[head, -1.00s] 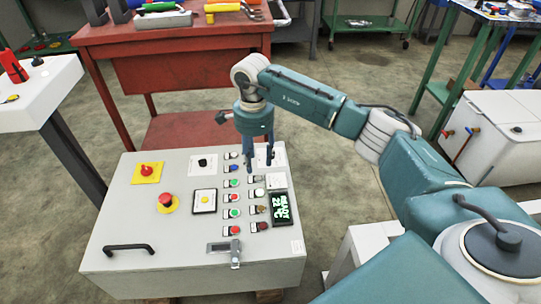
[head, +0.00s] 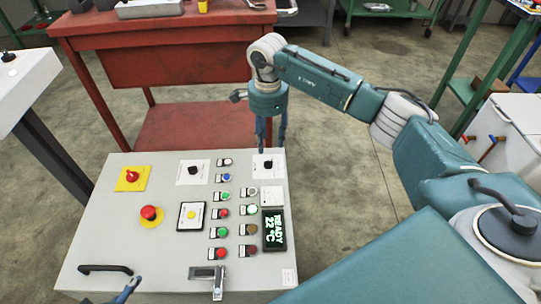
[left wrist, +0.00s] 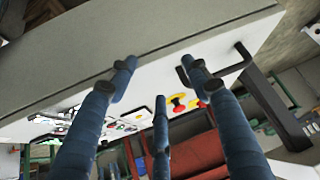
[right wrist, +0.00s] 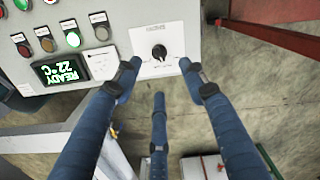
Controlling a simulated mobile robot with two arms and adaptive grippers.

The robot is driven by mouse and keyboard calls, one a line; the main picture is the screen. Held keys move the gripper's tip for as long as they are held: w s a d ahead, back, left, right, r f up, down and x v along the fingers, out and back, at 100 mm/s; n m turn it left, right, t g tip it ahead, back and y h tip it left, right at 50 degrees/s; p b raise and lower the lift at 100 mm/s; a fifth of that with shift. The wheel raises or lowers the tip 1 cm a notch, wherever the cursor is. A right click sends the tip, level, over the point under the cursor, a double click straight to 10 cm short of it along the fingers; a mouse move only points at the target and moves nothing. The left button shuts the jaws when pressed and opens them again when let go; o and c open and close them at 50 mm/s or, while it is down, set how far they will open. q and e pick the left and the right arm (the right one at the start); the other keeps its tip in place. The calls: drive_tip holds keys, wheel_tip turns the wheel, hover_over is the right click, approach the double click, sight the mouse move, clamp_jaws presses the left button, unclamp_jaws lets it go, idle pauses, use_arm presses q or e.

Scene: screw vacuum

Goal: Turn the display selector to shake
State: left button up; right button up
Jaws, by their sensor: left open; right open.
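A black selector knob (head: 268,164) on a white plate sits at the panel's far right corner, above the display (head: 274,230) reading READY 22 °C. The knob also shows in the right wrist view (right wrist: 159,52); its plate's lettering is too small to read. My right gripper (head: 272,143) is open just beyond the knob, its fingers pointing down. In the right wrist view my right gripper (right wrist: 160,72) has its fingertips spread below and beside the knob, with nothing between them. My left gripper (left wrist: 160,75) is open and empty near the panel's front edge; its tip shows at the bottom of the head view (head: 130,285).
Another black knob (head: 192,170) sits on a white plate to the left. Red, green and other buttons (head: 221,211) stand in two columns. Emergency stop (head: 149,213), handle (head: 105,268) and latch (head: 207,272) are nearer the front. A red bench (head: 180,60) stands behind.

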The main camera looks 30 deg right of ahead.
sight(269, 161)
wheel_tip(269, 161, down, 9)
drive_tip(key=shift+f+b, duration=0.1)
drive_tip(key=shift+b, duration=0.85)
drive_tip(key=shift+f, duration=0.2)
use_arm(q)
drive_tip(key=w+d+r+t+h, duration=0.1)
drive_tip(key=w+d+r+t, duration=0.2)
drive_tip(key=w+r, duration=0.6)
drive_tip(key=t, duration=0.2)
drive_tip(key=shift+d+t+h, duration=0.25)
drive_tip(key=shift+t+h, duration=0.05)
drive_tip(key=shift+t, duration=0.1)
drive_tip(key=shift+f, duration=0.1)
use_arm(e)
drive_tip(key=shift+c, duration=0.3)
clamp_jaws()
